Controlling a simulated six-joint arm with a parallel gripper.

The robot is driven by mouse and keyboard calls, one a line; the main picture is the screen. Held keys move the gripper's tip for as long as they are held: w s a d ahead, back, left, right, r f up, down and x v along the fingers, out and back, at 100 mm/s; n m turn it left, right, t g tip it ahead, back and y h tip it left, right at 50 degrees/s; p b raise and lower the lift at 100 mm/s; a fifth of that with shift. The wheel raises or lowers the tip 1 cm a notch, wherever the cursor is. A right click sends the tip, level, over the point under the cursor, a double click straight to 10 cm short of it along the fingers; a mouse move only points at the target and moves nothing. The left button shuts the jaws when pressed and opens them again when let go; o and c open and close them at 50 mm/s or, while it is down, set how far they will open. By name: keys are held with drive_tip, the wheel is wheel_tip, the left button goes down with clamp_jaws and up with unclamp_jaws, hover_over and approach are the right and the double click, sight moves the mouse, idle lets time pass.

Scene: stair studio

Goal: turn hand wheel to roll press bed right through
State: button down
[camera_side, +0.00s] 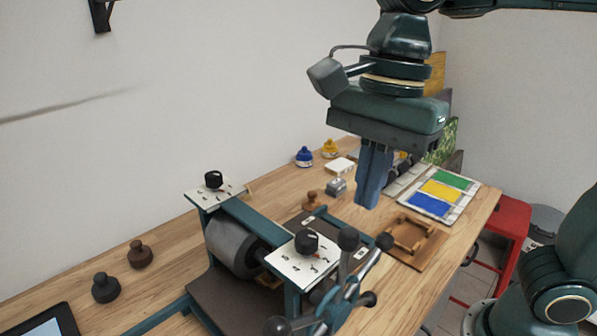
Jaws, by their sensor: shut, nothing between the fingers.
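The hand wheel (326,306) is a blue-green hub with several spokes ending in dark ball knobs, on the near right side of the press. The press has a grey roller (232,247) under a blue-green crossbar (252,222). White plates with black dials sit on top at both ends. The press bed (232,306) is a dark flat slab that shows below and in front of the roller; part of it is hidden by the frame. My gripper (367,204) points down with its blue fingers together and empty. It is above and behind the hand wheel, apart from it.
A wooden frame (411,235) lies on a board at the table's right. Behind it is a tray with green, yellow and blue panels (441,190). Blue (304,156) and yellow (329,149) pots stand at the back. Dark knobbed weights (105,288) stand at left. A red stool (512,225) is beyond the table edge.

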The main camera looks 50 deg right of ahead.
sight(292, 323)
drive_tip(key=shift+d+r, duration=0.2)
drive_tip(key=shift+r, duration=0.8)
drive_tip(key=shift+d+r, duration=0.15)
drive_tip(key=shift+r, duration=0.8)
drive_tip(key=c, duration=1.5)
unclamp_jaws()
drive_tip(key=shift+a, duration=0.15)
drive_tip(key=a+f, duration=0.1)
drive_tip(key=a, duration=0.1)
drive_tip(key=s+a+f+y, duration=0.1)
drive_tip(key=a+f, duration=0.1)
drive_tip(key=a, duration=0.1)
drive_tip(key=s+a+f+m+t+y, duration=0.1)
drive_tip(key=a, duration=0.2)
drive_tip(key=shift+s+f, duration=0.15)
drive_tip(key=shift+s, duration=0.1)
drive_tip(key=shift+a+f+t+y, duration=0.3)
drive_tip(key=shift+a+f+t, duration=0.2)
drive_tip(key=shift+f, duration=0.1)
drive_tip(key=shift+w, duration=0.1)
drive_tip(key=x, duration=1.3)
drive_tip(key=shift+a+f, duration=0.15)
drive_tip(key=shift+f, duration=0.2)
